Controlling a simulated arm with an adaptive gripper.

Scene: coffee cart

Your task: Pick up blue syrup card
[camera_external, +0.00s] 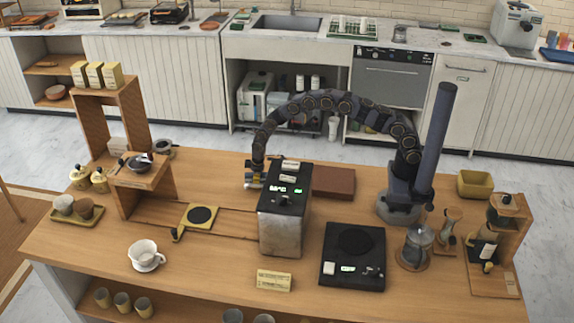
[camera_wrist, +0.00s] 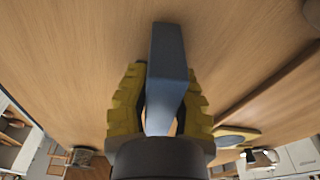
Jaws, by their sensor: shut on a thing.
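The blue syrup card (camera_wrist: 168,75) shows in the wrist view as a flat blue-grey slab standing between my yellow fingers and reaching out past their tips. My gripper (camera_wrist: 160,95) is shut on it, one finger on each side. In the external view my gripper (camera_external: 254,183) points down just left of the steel box machine, low over the wooden counter. There the card is too small to make out clearly. I cannot tell whether it touches the counter.
The steel box machine (camera_external: 282,225) stands close to the right of my gripper. A brown box (camera_external: 333,182) lies behind it. Bare counter (camera_external: 205,170) lies left of my gripper.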

